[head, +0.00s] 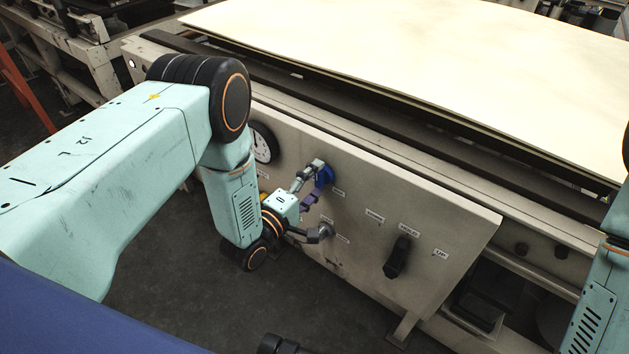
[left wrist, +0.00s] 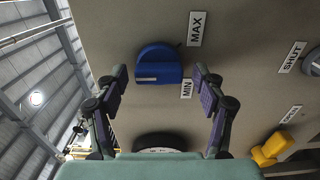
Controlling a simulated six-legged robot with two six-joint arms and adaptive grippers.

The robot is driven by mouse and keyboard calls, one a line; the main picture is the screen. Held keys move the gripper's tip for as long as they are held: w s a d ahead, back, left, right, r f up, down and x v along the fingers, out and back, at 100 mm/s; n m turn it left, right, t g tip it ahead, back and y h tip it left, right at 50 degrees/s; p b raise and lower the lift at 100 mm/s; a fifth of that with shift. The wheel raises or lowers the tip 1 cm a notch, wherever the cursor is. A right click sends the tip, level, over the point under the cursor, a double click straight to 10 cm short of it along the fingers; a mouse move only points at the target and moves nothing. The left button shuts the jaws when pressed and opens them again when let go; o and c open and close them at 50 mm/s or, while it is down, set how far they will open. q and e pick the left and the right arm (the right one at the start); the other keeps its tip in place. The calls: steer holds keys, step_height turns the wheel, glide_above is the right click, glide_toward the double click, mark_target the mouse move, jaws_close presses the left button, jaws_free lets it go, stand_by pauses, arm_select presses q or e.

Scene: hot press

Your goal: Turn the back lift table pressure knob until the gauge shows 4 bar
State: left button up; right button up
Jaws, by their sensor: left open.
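The blue pressure knob (head: 325,176) is on the front panel. In the left wrist view the blue knob (left wrist: 158,66) sits between MAX and MIN labels, with a pale mark on its lower edge. My left gripper (head: 322,198) is open in front of the panel. In the left wrist view my left gripper (left wrist: 161,80) has one finger on either side of the knob, with gaps on both sides. The gauge (head: 263,143) is partly hidden by my left arm; its reading is not legible. It also shows cut off in the left wrist view (left wrist: 160,140). My right gripper is out of view.
A black handle (head: 398,257) sticks out of the panel (head: 450,222) to the right. A yellow knob (left wrist: 271,150) and a grey knob (left wrist: 313,62) by a SHUT label are right of the blue knob. The press table (head: 420,60) lies behind the panel.

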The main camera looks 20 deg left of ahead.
arm_select(q)
steer(key=v, duration=1.2)
stand_by(0.5)
